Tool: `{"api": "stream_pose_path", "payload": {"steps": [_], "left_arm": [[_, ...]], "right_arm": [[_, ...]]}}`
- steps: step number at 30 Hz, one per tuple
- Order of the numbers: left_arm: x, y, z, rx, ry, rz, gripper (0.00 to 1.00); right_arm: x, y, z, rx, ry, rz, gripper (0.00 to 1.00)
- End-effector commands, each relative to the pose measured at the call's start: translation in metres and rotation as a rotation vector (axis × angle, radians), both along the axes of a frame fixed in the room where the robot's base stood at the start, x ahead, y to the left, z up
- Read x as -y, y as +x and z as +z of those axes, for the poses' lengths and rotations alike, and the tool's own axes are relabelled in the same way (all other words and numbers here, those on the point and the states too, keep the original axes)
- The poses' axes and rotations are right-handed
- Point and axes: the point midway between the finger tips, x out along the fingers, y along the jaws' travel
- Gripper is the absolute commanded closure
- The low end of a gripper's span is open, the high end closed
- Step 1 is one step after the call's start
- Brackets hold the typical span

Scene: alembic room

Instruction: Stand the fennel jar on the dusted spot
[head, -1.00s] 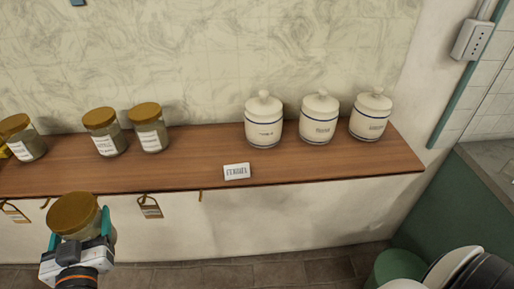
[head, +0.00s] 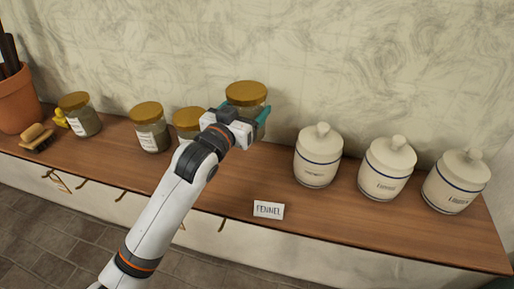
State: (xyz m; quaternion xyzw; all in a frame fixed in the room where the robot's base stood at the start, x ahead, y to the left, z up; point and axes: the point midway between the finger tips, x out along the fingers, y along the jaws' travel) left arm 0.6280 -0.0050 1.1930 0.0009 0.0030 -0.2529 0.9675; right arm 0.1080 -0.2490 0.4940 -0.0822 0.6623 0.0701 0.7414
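A glass jar with a gold lid (head: 246,93) is in my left gripper (head: 240,114), whose teal fingers are closed around its sides. It is upright over the back of the wooden shelf, between the other jars and the white canisters. Whether its base touches the shelf is hidden by the gripper, and no label shows on it. A small white card reading FENNEL (head: 268,209) stands near the shelf's front edge, in front of the held jar and to its right. I cannot make out a dusted spot. My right gripper is not in view.
Three similar gold-lidded jars (head: 151,128) stand on the shelf (head: 335,218) to the left; my arm partly covers the nearest. Three white lidded canisters (head: 388,168) stand to the right. A brush (head: 38,137), a yellow object (head: 61,118) and a terracotta pot (head: 16,100) are far left.

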Motion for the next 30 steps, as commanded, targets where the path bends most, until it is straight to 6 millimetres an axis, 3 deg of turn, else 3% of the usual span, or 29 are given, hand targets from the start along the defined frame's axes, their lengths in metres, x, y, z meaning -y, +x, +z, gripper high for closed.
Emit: {"api": "stream_pose_path", "payload": {"steps": [5,12,21,30], "left_arm": [[-0.001,0.000,-0.030,-0.007,0.003,0.001,0.55],[0.000,0.000,-0.060,-0.001,0.000,0.000,0.55],[0.000,-0.001,-0.095,0.001,0.000,-0.001,0.55],[0.000,-0.001,-0.097,0.002,0.000,0.000,0.55]], "right_arm": [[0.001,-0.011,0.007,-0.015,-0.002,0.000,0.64],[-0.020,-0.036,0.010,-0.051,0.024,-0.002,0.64],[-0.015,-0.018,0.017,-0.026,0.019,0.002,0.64],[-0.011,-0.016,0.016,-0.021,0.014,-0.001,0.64]]}}
